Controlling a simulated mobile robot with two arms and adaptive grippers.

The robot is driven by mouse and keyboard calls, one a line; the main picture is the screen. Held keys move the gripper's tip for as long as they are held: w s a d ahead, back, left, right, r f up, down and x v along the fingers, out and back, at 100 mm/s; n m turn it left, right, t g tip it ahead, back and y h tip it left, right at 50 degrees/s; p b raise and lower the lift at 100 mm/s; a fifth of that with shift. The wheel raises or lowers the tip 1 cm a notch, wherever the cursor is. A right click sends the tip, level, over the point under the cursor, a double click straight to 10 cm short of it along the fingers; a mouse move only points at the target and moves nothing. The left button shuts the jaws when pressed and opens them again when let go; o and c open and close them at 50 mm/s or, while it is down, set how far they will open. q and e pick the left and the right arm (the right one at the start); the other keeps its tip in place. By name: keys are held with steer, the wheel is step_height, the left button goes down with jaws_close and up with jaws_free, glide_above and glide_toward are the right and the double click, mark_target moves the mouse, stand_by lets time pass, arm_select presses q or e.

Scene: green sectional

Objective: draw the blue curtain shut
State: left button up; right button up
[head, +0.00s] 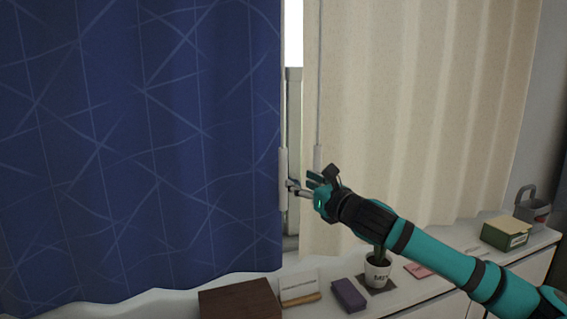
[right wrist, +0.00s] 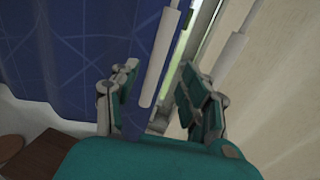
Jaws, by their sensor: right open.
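The blue curtain (head: 140,140), patterned with pale lines, hangs across the left of the head view. A narrow bright gap (head: 294,105) separates its right edge from the cream curtain (head: 410,110). A white wand with a thick handle (head: 283,178) hangs at the blue curtain's right edge. My right gripper (head: 299,190) is open beside this handle. In the right wrist view, the handle (right wrist: 161,55) appears between the two fingers of the gripper (right wrist: 160,95), with the blue curtain (right wrist: 60,60) at left. I cannot tell whether a finger touches the handle. My left gripper is out of view.
The cream curtain has its own wand (head: 318,158) just right of the gap.

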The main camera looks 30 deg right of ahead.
mark_target(285, 177)
steer(key=w+p, duration=0.3)
steer(key=w, duration=0.6)
steer(key=shift+c, duration=0.3)
steer(key=shift+d, duration=0.1)
jaws_close()
steer(key=shift+w+f, duration=0.35)
steer(key=shift+f, duration=0.05)
